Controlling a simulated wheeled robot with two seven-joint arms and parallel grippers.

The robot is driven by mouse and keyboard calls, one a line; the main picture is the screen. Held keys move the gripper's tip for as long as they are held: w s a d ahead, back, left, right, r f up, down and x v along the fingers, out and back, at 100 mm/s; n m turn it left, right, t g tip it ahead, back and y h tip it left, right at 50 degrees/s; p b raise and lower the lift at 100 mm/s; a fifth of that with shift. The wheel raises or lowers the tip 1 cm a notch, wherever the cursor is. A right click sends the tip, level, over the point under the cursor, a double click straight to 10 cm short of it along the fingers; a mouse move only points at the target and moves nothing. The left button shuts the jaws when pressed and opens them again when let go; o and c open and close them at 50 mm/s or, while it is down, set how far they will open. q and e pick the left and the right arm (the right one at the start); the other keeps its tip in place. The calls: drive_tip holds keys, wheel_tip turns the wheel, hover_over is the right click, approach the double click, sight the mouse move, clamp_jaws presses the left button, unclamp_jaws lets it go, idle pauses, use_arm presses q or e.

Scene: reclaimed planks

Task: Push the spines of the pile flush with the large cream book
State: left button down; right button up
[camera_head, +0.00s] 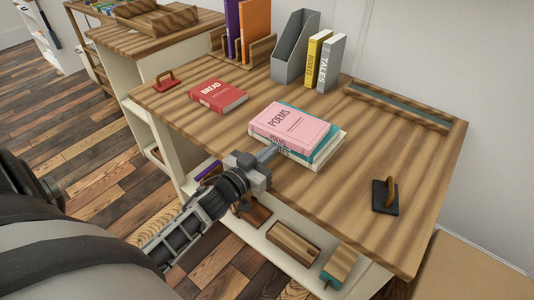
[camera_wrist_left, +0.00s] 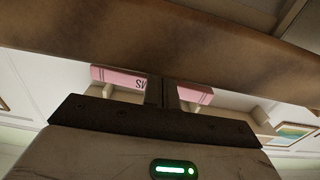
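The pile lies on the wooden desk. The pink book POEMS (camera_head: 293,122) is on top, a teal book (camera_head: 329,146) is under it, and the large cream book (camera_head: 335,157) is at the bottom. The teal and cream edges show at the pile's right side. My left gripper (camera_head: 268,153) is at the near-left side of the pile, fingers together, tips close to the spines; contact cannot be told. In the left wrist view the shut fingers (camera_wrist_left: 163,92) stand before the pink book (camera_wrist_left: 118,77). My right gripper is not in view.
A red BREAD book (camera_head: 217,95) lies left of the pile. A grey magazine file (camera_head: 295,48) and upright books stand behind. A dark block with a wooden handle (camera_head: 386,196) is at the right.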

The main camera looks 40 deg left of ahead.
use_arm(q)
drive_tip(key=shift+w+d, duration=0.1)
drive_tip(key=shift+w, duration=0.75)
drive_tip(key=shift+s+p, duration=0.7)
drive_tip(key=shift+s, duration=1.3)
